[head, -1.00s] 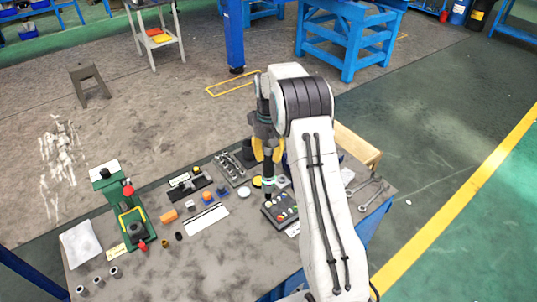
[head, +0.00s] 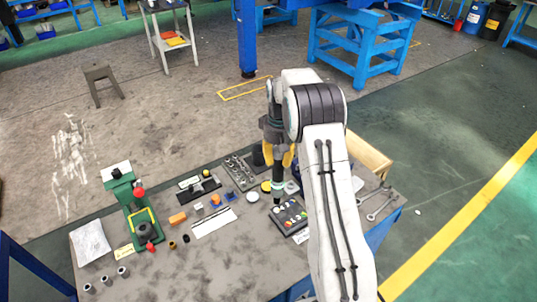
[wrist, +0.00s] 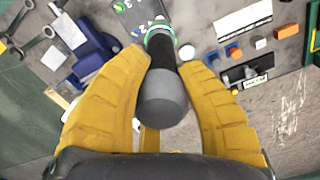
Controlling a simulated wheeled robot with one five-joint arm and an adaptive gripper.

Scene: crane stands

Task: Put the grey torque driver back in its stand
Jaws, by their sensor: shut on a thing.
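My gripper (head: 281,158) is shut on the grey torque driver (wrist: 164,98), with a yellow finger on either side of it in the wrist view. The driver has a rounded grey end, a dark shaft and a pale green-white ring. In the head view its lower part (head: 278,187) points down, close to a dark panel with coloured buttons (head: 289,215). I cannot tell whether its tip touches anything. The panel also shows at the top of the wrist view (wrist: 126,8). I cannot make out for certain which thing is the driver's stand.
The grey bench holds a green press (head: 137,215) at left, a socket tray (head: 241,171), a white strip (head: 214,222) and small coloured blocks. Spanners (head: 379,205) and a wooden box (head: 369,158) lie at right. The bench's front middle is clear.

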